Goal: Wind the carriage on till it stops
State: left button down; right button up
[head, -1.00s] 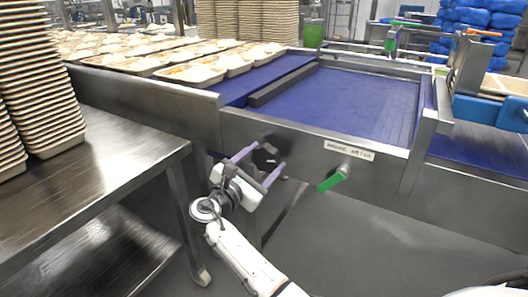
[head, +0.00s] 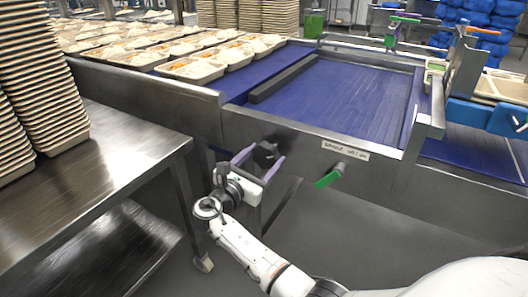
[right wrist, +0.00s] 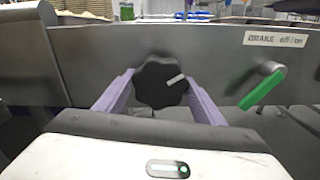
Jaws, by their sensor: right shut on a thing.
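A black lobed knob (head: 264,152) with a white mark sits on the steel side panel of the conveyor. In the right wrist view the knob (right wrist: 160,82) is between the two purple fingers of my right gripper (right wrist: 160,88). The right gripper (head: 260,161) is shut on it, and the white mark points to the right and slightly up. A green lever (head: 330,176) stands to the right of the knob under a label that reads as brake off/on. I cannot tell for sure which part is the carriage. My left gripper is not in view.
The blue conveyor belt (head: 345,100) runs behind the panel, with rows of filled trays (head: 190,69) at its left. A steel table (head: 90,170) with stacked trays (head: 40,90) stands at left. A metal and blue assembly (head: 468,112) is at right. Open floor lies in front.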

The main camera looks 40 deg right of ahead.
dwell(0.3)
jog(key=shift+r+n+p, duration=0.15)
jog(key=shift+n+p, duration=0.15)
jog(key=shift+p, duration=0.3)
jog(key=shift+n+p, duration=0.8)
jog(key=shift+p, duration=0.25)
jog(key=shift+n+p, duration=0.4)
jog(key=shift+p, duration=0.05)
jog(key=shift+f, duration=0.2)
